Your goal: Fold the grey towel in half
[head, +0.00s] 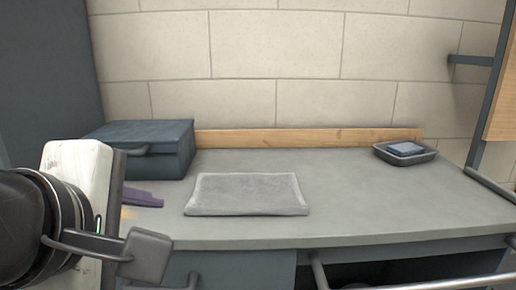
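The grey towel (248,193) lies flat on the grey worktop, near the middle of the head view. It is a rectangle with a paler border, and its front right edge looks slightly thick. I cannot tell how many layers it has. My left gripper (147,256) is at the lower left, in front of the worktop and well apart from the towel. One dark finger shows clearly; I cannot make out the other for sure. I see nothing held in it. My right gripper is not in view.
A blue-grey box (165,150) stands at the back left. A purple object (142,198) lies beside my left gripper, partly hidden. The worktop (365,200) right of the towel is clear.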

